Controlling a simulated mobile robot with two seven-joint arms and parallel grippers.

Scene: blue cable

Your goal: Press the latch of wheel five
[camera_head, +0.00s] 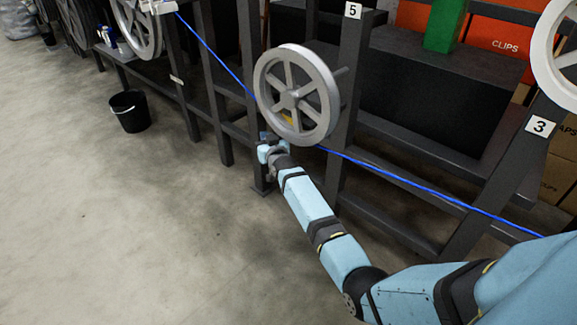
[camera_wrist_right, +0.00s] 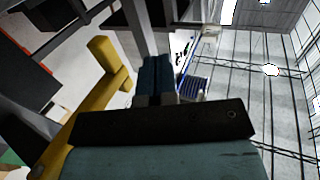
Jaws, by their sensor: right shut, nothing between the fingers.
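Wheel five (camera_head: 268,90) is a grey spoked wheel on a dark post with the number 5 plate (camera_head: 353,10). A small yellow part (camera_head: 287,119), which looks like the latch, shows between its lower spokes. In the right wrist view a yellow lever (camera_wrist_right: 88,108) with a thick rounded end stands just left of the fingers, apart from them in the picture. My right gripper (camera_head: 268,143) is at the wheel's lower left edge. Its fingers (camera_wrist_right: 157,78) are together with nothing between them. Contact with the yellow part cannot be told. My left gripper is not in view.
A blue cable (camera_head: 400,180) runs from the upper left past wheel five to the lower right. Dark rack posts and rails surround the wheel. A white wheel by the number 3 plate (camera_head: 540,125) is at right. A black bucket (camera_head: 128,112) stands left; the floor before it is clear.

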